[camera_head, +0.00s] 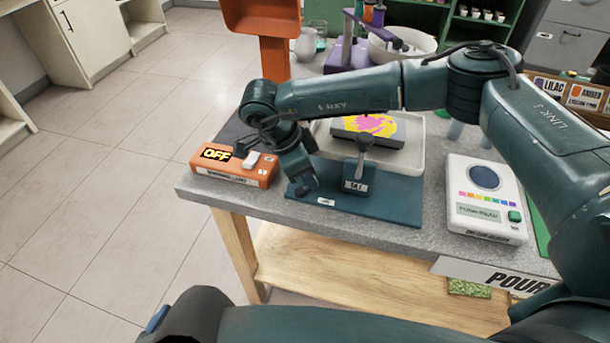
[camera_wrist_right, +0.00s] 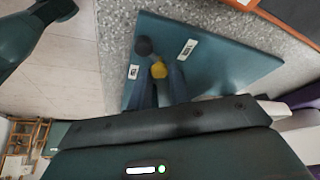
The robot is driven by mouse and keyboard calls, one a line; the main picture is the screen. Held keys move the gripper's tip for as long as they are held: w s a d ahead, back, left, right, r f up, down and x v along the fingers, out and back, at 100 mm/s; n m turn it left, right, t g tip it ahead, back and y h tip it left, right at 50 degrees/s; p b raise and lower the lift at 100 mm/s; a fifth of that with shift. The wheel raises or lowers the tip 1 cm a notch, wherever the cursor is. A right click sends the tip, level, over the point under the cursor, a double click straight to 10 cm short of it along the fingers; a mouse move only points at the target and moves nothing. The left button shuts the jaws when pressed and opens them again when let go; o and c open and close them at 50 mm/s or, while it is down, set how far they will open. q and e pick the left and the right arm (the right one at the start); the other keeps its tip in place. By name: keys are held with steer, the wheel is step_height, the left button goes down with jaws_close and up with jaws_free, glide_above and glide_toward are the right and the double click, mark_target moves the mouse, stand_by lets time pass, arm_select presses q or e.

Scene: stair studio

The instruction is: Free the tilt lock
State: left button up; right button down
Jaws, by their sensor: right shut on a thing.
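A teal tilting base (camera_head: 395,203) lies at the front of the grey table, with a tray on its far side. A block marked SET (camera_head: 355,178) with an upright grey-knobbed lever (camera_head: 364,142) stands on it. My right gripper (camera_head: 306,186) reaches down at the left end of the base. In the right wrist view, its fingers (camera_wrist_right: 164,84) are shut on a small yellow knob (camera_wrist_right: 159,70), which I take to be the tilt lock. A dark round knob (camera_wrist_right: 143,46) is just beyond it. The arm hides the lock in the head view. My left gripper is not in view.
An orange box reading OFF (camera_head: 232,165) is left of the base. A pale tray (camera_head: 412,152) holds a canvas with pink and yellow paint (camera_head: 370,128). A white device with a green button (camera_head: 485,198) is on the right. Bare tabletop (camera_head: 435,232) lies in front.

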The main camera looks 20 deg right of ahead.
steer(key=m+g, duration=0.1)
steer(key=m, duration=0.1)
steer(key=m+b, duration=0.1)
steer(key=m, duration=0.1)
steer(key=shift+s+d+m+g, duration=0.15)
steer(key=shift+s+m+g, duration=0.15)
steer(key=shift+s+g, duration=0.1)
steer(key=shift+s+m+g+y, duration=0.15)
steer(key=shift+m+g+y, duration=0.1)
steer(key=shift+m, duration=0.55)
steer(key=shift+s+m+g+y, duration=0.15)
steer(key=shift+m+y, duration=0.1)
steer(key=shift+m, duration=0.55)
steer(key=c, duration=1.3)
jaws_free()
steer(key=b+v, duration=0.1)
steer(key=v, duration=1.2)
steer(key=shift+w, duration=0.1)
